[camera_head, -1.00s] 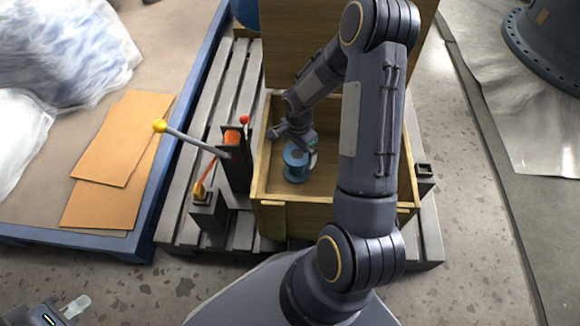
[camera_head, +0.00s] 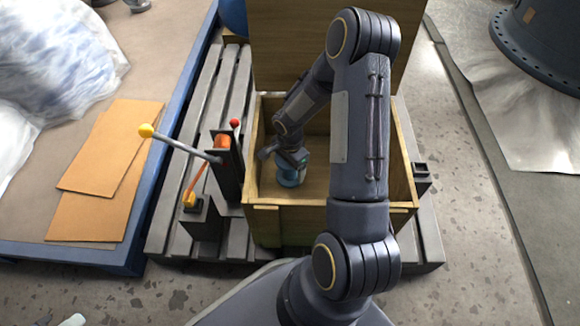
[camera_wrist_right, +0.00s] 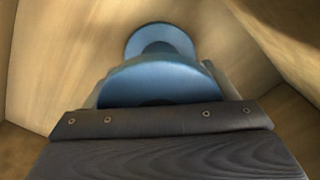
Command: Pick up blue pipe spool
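The blue pipe spool (camera_head: 290,178) stands on the floor of the wooden box. My right gripper (camera_head: 297,160) reaches down into the box right over the spool and hides its top. In the right wrist view the spool's near flange (camera_wrist_right: 160,82) lies close in front of the gripper's dark body, with its other round flange (camera_wrist_right: 160,38) beyond. Pale finger edges show on both sides of the near flange, spread apart; I cannot tell whether they touch it. Of my left gripper (camera_head: 73,320), only a tip shows at the bottom left edge.
The wooden box (camera_head: 254,190) has walls close around the right gripper and a raised lid (camera_head: 290,45) behind. Left of it stand levers with a yellow knob (camera_head: 146,130) and a red knob (camera_head: 235,122). A blue-edged table with cardboard sheets (camera_head: 95,190) is farther left.

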